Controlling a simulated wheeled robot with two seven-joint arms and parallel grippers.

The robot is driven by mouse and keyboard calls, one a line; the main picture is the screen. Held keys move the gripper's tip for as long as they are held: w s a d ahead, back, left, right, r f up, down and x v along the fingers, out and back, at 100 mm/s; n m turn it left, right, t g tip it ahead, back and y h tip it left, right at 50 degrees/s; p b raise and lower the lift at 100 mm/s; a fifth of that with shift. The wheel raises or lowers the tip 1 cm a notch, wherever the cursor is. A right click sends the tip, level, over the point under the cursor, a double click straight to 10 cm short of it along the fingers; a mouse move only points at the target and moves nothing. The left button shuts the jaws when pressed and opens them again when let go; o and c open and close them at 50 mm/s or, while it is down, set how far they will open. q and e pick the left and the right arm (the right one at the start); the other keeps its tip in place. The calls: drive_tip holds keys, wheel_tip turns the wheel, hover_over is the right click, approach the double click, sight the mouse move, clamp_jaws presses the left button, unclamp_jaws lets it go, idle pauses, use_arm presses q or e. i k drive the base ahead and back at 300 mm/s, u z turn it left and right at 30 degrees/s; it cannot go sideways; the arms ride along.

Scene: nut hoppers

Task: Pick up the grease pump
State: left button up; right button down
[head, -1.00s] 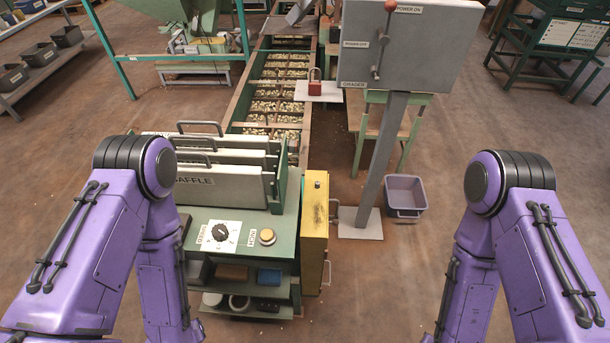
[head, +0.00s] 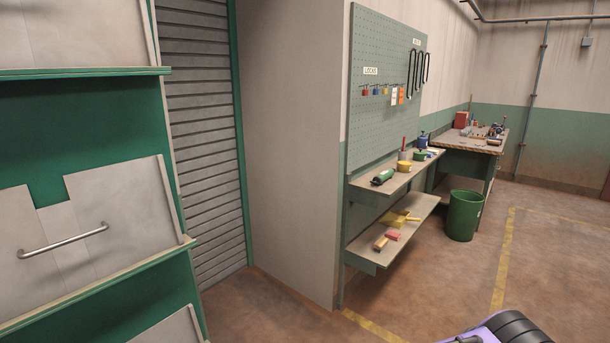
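A small green cylinder with dark ends (head: 382,177) lies near the front end of the upper shelf (head: 398,172) below the pegboard. Farther along that shelf stand a yellow round item (head: 404,166), a pot with a red-handled tool (head: 404,153) and a small blue and green container (head: 422,141). The green cylinder may be the grease pump, but it is too small to be sure. Neither gripper is in view; only a purple and black part of my arm shows at the bottom right.
A green bin (head: 463,215) stands beside a cluttered workbench (head: 470,140). A green rack with pale panels (head: 85,170) fills the left. Open floor (head: 420,290) lies before the shelves.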

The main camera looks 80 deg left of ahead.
sight(379, 180)
drive_tip(key=u, duration=2.05)
drive_tip(key=i, duration=0.95)
drive_tip(key=z, duration=0.3)
drive_tip(key=i, duration=1.75)
drive_tip(key=z, duration=0.2)
